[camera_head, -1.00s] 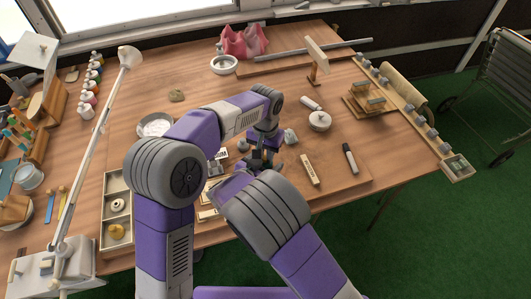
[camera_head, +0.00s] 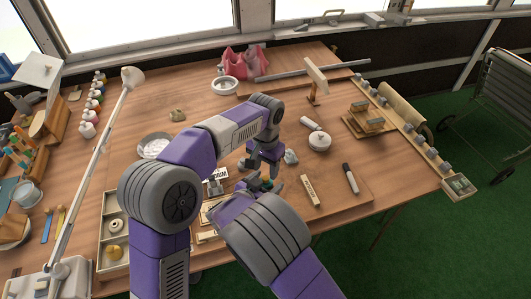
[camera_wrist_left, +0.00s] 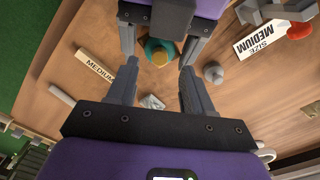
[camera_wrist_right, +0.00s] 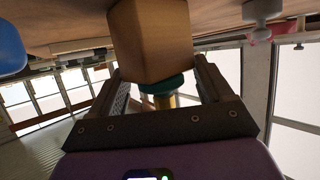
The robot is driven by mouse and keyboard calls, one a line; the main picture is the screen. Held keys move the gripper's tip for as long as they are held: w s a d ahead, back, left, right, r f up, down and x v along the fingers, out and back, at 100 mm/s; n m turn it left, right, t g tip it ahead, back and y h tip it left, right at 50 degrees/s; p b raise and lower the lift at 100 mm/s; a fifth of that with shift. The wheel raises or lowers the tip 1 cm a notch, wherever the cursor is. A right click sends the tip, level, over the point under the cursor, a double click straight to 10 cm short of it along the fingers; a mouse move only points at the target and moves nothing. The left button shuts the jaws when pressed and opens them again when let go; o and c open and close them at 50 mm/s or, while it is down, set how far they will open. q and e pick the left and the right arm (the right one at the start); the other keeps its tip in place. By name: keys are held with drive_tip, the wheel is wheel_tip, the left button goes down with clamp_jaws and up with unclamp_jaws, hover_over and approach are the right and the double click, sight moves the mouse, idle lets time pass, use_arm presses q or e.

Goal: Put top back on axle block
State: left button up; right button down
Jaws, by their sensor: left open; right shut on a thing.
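A small teal-and-gold piece, which looks like the top (camera_wrist_left: 155,45), is between the fingers of my right gripper (camera_wrist_right: 160,68). It also shows as a teal spot in the head view (camera_head: 268,184). A square wooden block (camera_wrist_right: 158,35), probably the axle block, is right beside the teal part in the right wrist view, which shows the table upside down. I cannot tell whether block and top touch. The right gripper is shut, and its grip is partly hidden by the block. My left gripper (camera_head: 262,162) points down above the right one, open, with its fingers apart.
A tan MEDIUM strip (camera_head: 310,190) and a dark marker (camera_head: 350,178) lie to the right. A compartment tray (camera_head: 115,228) and a lamp arm (camera_head: 95,165) are at the left. Grey pieces and a SIZE MEDIUM card (camera_wrist_left: 262,42) lie nearby.

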use_arm(q)
wheel_tip(320, 180, up, 8)
drive_tip(key=shift+r, duration=0.2)
use_arm(e)
unclamp_jaws()
use_arm(q)
drive_tip(key=shift+r, duration=0.1)
use_arm(e)
drive_tip(key=shift+r, duration=0.1)
idle(0.5)
drive_tip(key=shift+s+a+r+p, duration=0.65)
drive_tip(key=shift+s+r+p, duration=0.3)
drive_tip(key=shift+p, duration=0.5)
drive_tip(key=shift+s+a+r+p, duration=0.6)
drive_tip(key=shift+s+r+p, duration=0.3)
drive_tip(key=shift+p, duration=0.55)
use_arm(q)
wheel_tip(320, 180, up, 6)
drive_tip(key=shift+f, duration=0.15)
use_arm(e)
drive_tip(key=shift+s, duration=0.1)
